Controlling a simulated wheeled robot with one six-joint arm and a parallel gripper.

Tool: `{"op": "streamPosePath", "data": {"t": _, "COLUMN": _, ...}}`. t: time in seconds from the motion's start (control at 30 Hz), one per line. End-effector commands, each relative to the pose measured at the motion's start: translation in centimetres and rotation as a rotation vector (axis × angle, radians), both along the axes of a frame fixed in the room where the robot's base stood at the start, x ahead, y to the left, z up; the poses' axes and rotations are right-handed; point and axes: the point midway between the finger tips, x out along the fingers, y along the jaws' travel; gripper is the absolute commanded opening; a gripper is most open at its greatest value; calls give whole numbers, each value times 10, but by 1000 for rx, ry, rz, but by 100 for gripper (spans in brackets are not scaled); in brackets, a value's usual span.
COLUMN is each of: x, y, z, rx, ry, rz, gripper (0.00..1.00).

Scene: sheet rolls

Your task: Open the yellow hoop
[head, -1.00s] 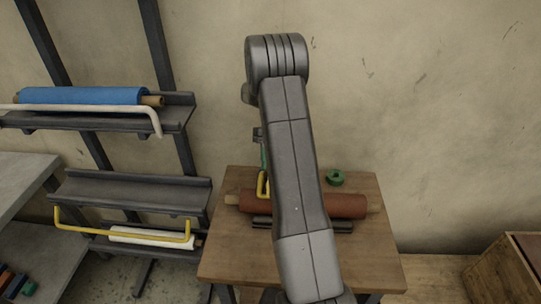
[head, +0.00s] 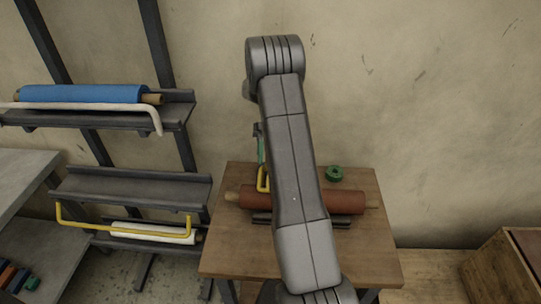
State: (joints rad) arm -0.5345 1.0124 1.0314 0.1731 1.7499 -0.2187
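The yellow hoop (head: 125,229) is a thin bar with bent ends on the lower part of the rack at the left. It runs across the front of the lower shelf, with a white roll (head: 153,231) behind and beneath its right part. My arm stands upright in the middle of the view, well to the right of the hoop. My gripper is mostly or wholly hidden behind my arm link. A small green and yellow piece (head: 263,179) shows at that link's left edge, above the table; I cannot tell whether it belongs to my gripper.
A blue roll (head: 83,94) lies on the upper shelf behind a white hoop (head: 85,106). The shelf (head: 130,187) above the yellow hoop is empty. A red-brown roll (head: 345,202) and a green ring (head: 334,174) are on the wooden table (head: 235,250). A wooden crate (head: 497,270) stands at right.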

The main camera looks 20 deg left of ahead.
Motion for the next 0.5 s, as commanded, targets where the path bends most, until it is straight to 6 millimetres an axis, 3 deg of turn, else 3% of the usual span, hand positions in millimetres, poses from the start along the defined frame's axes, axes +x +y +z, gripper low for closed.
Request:
{"op": "streamPosePath", "data": {"t": 0.27, "x": 0, "y": 0, "z": 6, "rx": 0, "ry": 0, "rz": 0, "gripper": 52}}
{"op": "streamPosePath", "data": {"t": 0.5, "x": 0, "y": 0, "z": 48, "rx": 3, "ry": -3, "rz": 1, "gripper": 52}}
